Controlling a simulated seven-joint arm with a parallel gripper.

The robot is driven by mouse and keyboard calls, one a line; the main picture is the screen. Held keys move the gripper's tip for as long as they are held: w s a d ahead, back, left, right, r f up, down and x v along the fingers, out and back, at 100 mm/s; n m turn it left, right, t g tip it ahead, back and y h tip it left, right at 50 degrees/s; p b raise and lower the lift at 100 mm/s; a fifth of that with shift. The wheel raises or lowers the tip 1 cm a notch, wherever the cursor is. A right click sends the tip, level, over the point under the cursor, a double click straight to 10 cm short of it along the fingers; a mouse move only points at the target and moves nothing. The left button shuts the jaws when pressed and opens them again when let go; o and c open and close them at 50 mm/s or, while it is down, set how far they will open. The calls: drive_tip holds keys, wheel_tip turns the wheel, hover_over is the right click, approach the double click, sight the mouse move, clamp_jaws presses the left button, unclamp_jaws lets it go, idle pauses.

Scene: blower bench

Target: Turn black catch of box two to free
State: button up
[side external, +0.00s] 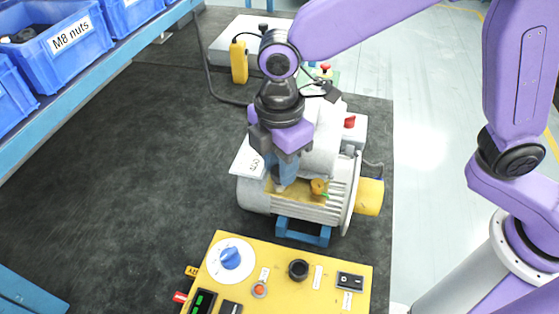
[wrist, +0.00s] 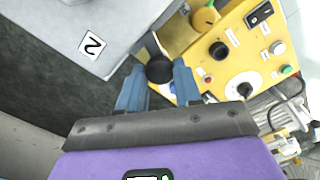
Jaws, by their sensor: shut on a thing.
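The black catch (wrist: 160,70) shows as a dark rounded piece between my blue fingertips in the wrist view. It sits at the edge of a pale grey box marked 2 (wrist: 92,44). My gripper (wrist: 160,84) is shut on the catch, with one finger on either side. In the side view my gripper (side external: 282,184) points down at the box on the grey ribbed motor (side external: 330,208). My fingers hide the catch there, and I cannot tell its turn position.
A yellow control panel (side external: 275,252) with a blue-and-white dial (side external: 230,258) stands in front of the motor. Blue bins (side external: 68,50) line a shelf at the upper left. A yellow handheld device (side external: 239,62) lies behind. The dark mat (side external: 130,150) is clear on the left.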

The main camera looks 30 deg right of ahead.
drive_tip(key=m, duration=0.7)
drive_tip(key=shift+r, duration=0.1)
drive_tip(key=m, duration=0.6)
drive_tip(key=shift+m, duration=0.4)
drive_tip(key=shift+w, duration=0.1)
drive_tip(key=o, duration=1)
drive_tip(key=shift+o, duration=0.2)
